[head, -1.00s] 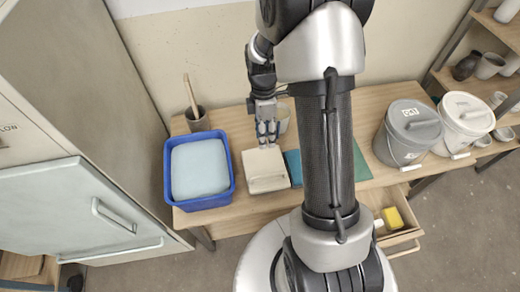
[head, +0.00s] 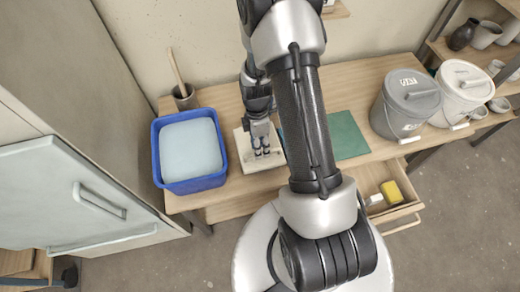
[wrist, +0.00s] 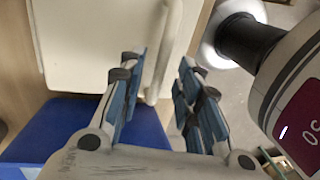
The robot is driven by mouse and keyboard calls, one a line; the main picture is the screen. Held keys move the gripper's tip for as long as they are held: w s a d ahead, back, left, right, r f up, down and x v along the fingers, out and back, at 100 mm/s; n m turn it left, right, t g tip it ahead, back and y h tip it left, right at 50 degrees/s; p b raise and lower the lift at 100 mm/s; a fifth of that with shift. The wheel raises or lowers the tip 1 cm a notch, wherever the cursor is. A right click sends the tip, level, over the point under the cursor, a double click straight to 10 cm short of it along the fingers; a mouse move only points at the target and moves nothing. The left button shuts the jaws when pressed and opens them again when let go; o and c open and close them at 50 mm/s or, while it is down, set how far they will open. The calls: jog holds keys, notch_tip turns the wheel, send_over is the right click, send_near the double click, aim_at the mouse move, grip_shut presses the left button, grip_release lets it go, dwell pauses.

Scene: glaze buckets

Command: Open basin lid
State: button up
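The blue basin (head: 190,183) stands on the left end of the table with a pale blue surface (head: 192,150) filling it. A square cream lid (head: 246,158) with a bar handle lies on the table just right of the basin. In the wrist view the lid (wrist: 85,40) fills the upper left, and its handle (wrist: 172,40) runs down towards my fingers. Part of the basin (wrist: 50,130) shows below. My gripper (head: 263,153) points down over the lid. In the wrist view my gripper (wrist: 163,75) is open, with the handle's near end between its fingers; contact cannot be told.
A grey lidded bucket (head: 405,108) and a white lidded bucket (head: 462,92) stand at the table's right. A green mat (head: 347,137) lies mid-table. A cup with tools (head: 185,97) stands behind the basin. An open drawer (head: 390,205) holds a yellow sponge (head: 391,192).

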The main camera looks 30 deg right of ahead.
jog(key=shift+s+f, duration=0.1)
jog(key=shift+f, duration=0.35)
grip_shut()
dwell(0.6)
